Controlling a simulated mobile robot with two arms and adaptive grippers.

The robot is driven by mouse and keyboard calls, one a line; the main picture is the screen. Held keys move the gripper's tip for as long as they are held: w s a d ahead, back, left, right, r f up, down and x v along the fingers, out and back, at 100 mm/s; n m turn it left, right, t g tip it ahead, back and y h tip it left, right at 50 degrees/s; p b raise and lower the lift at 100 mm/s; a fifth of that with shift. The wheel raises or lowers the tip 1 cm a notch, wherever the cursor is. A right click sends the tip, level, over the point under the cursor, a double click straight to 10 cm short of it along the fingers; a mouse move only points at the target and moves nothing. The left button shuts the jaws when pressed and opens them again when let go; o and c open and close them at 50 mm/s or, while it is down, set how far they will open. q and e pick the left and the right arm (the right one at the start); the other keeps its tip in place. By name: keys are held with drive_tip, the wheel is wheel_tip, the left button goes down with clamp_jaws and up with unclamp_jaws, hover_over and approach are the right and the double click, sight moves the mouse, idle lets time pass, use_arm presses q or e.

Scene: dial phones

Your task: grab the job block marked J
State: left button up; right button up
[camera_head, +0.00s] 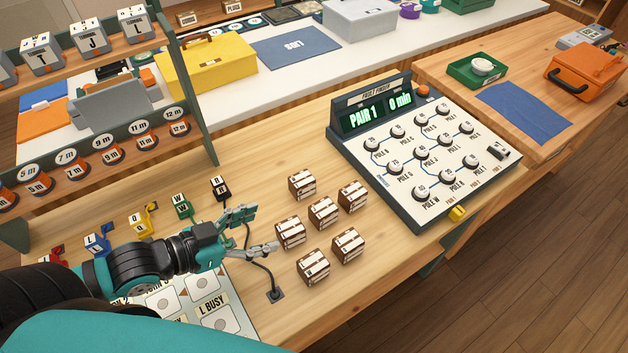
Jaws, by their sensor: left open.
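The job block marked J (91,41) is a white block with black letters. It stands on the upper wooden shelf (108,60) of the rack at top left, between a block marked T (43,54) and a block marked L (136,29). My left gripper (264,229) is open and empty over the wooden table, well to the right of and below the J block. Its fingers point right, near the brown-and-white cubes. My right gripper is not in view.
Several brown-and-white cubes (323,212) stand right of my left gripper. Coloured lettered plugs (182,206) and a black cable lie close to it. Numbered round pieces (105,149) fill the rack's lower shelf. A panel with dials (415,160) stands at right.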

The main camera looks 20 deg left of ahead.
sight(323, 208)
use_arm(q)
drive_tip(key=x, duration=0.4)
drive_tip(key=shift+w+d+r+b, duration=0.25)
drive_tip(key=shift+w+d+b, duration=0.05)
drive_tip(key=shift+d+b, duration=0.05)
drive_tip(key=x, duration=0.7)
drive_tip(key=shift+w, duration=0.1)
drive_tip(key=shift+w+d+f, duration=0.25)
drive_tip(key=shift+w+d, duration=0.1)
drive_tip(key=x, duration=0.3)
drive_tip(key=shift+w+d+p, duration=0.2)
drive_tip(key=shift+p, duration=0.2)
drive_tip(key=shift+w+d+f, duration=0.25)
drive_tip(key=shift+w+f, duration=0.05)
drive_tip(key=shift+w, duration=0.05)
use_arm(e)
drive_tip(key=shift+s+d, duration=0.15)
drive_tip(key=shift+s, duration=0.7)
use_arm(q)
drive_tip(key=shift+s, duration=0.1)
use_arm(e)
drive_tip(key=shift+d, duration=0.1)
